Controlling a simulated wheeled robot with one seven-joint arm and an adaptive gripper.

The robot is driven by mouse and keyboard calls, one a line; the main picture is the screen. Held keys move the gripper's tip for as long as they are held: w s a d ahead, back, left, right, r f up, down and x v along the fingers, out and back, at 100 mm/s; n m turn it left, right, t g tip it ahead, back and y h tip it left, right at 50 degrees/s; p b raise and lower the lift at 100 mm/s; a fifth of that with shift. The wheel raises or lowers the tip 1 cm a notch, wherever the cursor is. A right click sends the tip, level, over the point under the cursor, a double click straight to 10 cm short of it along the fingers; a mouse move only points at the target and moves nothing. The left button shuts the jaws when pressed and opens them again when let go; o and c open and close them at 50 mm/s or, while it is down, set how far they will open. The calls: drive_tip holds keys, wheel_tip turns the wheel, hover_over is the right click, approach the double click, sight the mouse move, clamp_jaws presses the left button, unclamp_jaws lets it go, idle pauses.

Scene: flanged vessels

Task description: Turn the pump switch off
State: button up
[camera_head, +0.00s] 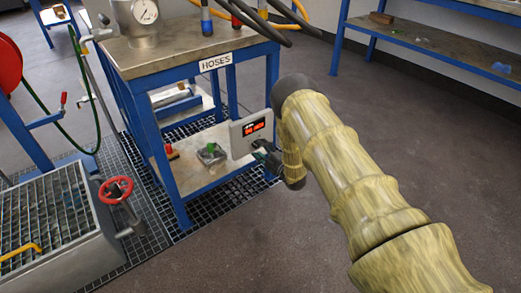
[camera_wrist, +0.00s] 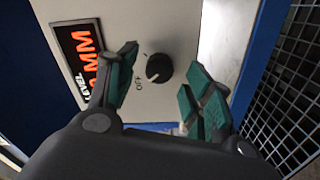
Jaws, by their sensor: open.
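The pump switch is a black round knob (camera_wrist: 159,68) on a pale panel (camera_wrist: 152,28). In the wrist view it sits between and just beyond my gripper's fingertips (camera_wrist: 163,78). The word "OFF" is printed on the panel at the knob's lower left, and the knob's white mark points toward the lower left. My gripper is open, with a green-padded finger on either side of the knob; I cannot tell whether they touch it. In the head view the panel (camera_head: 246,131) hangs at the blue bench's corner, and my gripper (camera_head: 262,154) is at its lower right, partly hidden.
A display with orange characters (camera_wrist: 82,58) is left of the knob. The workbench (camera_head: 190,50) carries a gauge vessel and hoses, with a "HOSES" label. A red valve wheel (camera_head: 116,190) and grated basin (camera_head: 45,225) stand left. Open floor (camera_head: 260,245) lies in front.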

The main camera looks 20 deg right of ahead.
drive_tip(key=v, duration=1.1)
drive_tip(key=shift+s, duration=0.2)
drive_tip(key=shift+d, duration=0.1)
drive_tip(key=s+a+f+m+g+h, duration=0.25)
drive_tip(key=s+f+m+g, duration=0.35)
drive_tip(key=s, duration=0.7)
drive_tip(key=s+a+f+m+g+h, duration=0.1)
drive_tip(key=s+f+m+g+h, duration=0.2)
drive_tip(key=s+f+m, duration=0.65)
drive_tip(key=s+a+r+m+g, duration=0.1)
drive_tip(key=s+a+r+g, duration=0.15)
drive_tip(key=s, duration=0.75)
drive_tip(key=s+a+r+m+g, duration=0.1)
drive_tip(key=s+g, duration=0.2)
drive_tip(key=s, duration=0.7)
drive_tip(key=s+a+r+m+g, duration=0.1)
drive_tip(key=s+a+r+g, duration=0.15)
drive_tip(key=s, duration=0.65)
wheel_tip(320, 180, up, 34)
drive_tip(key=p, duration=3.5)
drive_tip(key=shift+d+h, duration=0.3)
drive_tip(key=shift+h, duration=0.05)
